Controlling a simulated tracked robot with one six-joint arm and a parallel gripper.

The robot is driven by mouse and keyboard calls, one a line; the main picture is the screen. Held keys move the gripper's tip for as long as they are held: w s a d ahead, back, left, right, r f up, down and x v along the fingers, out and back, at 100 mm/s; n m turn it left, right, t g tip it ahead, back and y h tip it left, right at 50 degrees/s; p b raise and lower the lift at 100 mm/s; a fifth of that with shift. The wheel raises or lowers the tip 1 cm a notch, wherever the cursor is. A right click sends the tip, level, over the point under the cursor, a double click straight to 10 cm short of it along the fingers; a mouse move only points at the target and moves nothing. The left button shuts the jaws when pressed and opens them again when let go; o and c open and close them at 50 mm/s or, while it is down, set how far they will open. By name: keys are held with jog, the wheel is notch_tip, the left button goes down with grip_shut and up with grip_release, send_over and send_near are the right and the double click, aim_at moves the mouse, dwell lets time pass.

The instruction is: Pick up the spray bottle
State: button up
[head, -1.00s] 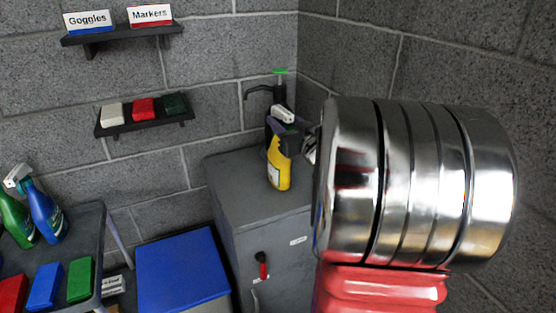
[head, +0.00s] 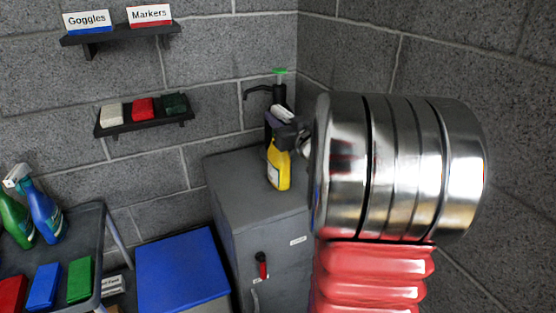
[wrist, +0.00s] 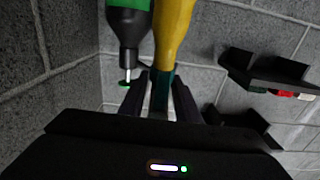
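The yellow spray bottle (head: 279,168) with a pale spray head stands upright on the grey cabinet in the corner. It also shows in the wrist view (wrist: 172,32), upside down, its dark teal neck between my fingers. My gripper (head: 286,135) reaches it from the right, at the neck below the spray head. In the wrist view the two dark fingers of my gripper (wrist: 162,90) lie close on either side of the neck. Whether they press on it cannot be made out. My own wrist hides part of the approach in the head view.
The grey cabinet (head: 232,190) also bears a dark, green-topped pump-like item (head: 279,88) close behind the bottle; its green and black body (wrist: 127,25) shows in the wrist view. Brick walls meet behind. A blue box (head: 182,268) and a cart (head: 88,222) stand left.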

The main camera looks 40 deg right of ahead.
grip_shut()
dwell(0.9)
jog(key=shift+r, duration=0.1)
